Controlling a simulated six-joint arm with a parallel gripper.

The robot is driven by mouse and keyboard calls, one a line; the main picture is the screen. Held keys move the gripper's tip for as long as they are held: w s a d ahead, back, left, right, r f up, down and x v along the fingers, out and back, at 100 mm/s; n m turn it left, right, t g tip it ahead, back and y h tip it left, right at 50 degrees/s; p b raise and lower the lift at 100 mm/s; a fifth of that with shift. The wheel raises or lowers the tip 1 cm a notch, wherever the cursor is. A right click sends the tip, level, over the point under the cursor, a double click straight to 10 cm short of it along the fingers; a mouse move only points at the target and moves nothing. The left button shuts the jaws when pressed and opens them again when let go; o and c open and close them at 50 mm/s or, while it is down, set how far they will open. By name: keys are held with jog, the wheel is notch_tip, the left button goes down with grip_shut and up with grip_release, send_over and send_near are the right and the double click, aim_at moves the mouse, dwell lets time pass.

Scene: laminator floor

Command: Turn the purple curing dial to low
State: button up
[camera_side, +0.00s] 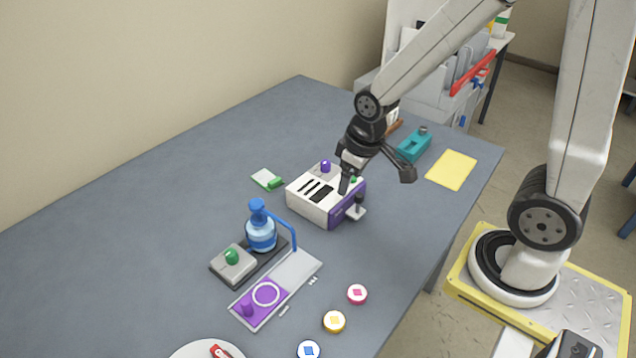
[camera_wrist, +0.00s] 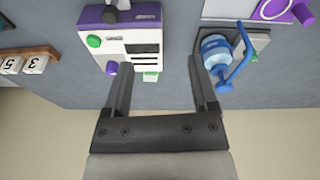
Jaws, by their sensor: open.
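A white box-shaped machine (camera_side: 312,204) with a purple front and dark top slots stands mid-table. A purple knob (camera_side: 325,166) stands on its far top edge, and a green knob (camera_side: 353,180) is nearer the front. In the wrist view the purple knob (camera_wrist: 111,68) shows just left of the left finger, the green knob (camera_wrist: 93,41) beyond it. Another purple knob (camera_side: 247,308) is on a purple-and-grey plate; I cannot tell from markings which is the curing dial. My gripper (camera_side: 376,178) is open and empty over the white machine's right side. No dial setting is readable.
A blue bottle (camera_side: 262,234) with a blue tube stands by a grey block with a green knob (camera_side: 232,256). A teal tool (camera_side: 413,146) and yellow sheet (camera_side: 451,170) lie behind right. Several round tokens lie in front. The table's left is clear.

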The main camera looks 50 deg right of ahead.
jog(key=w+d+n+g, duration=0.1)
jog(key=w+d+n, duration=0.25)
jog(key=w, duration=0.45)
jog(key=n+g, duration=0.1)
jog(key=n, duration=0.3)
send_over(326, 161)
jog(key=a, duration=0.1)
jog(key=shift+s+f+m, duration=0.15)
jog(key=shift+s+f, duration=0.05)
jog(key=shift+f, duration=0.3)
jog(key=shift+s+f+m, duration=0.1)
jog(key=shift+s+f, duration=0.1)
jog(key=shift+f, duration=0.25)
jog(key=shift+w+d+f, duration=0.15)
jog(key=shift+w+d, duration=0.25)
jog(key=shift+d, duration=0.05)
jog(key=shift+f, duration=3.9)
grip_shut()
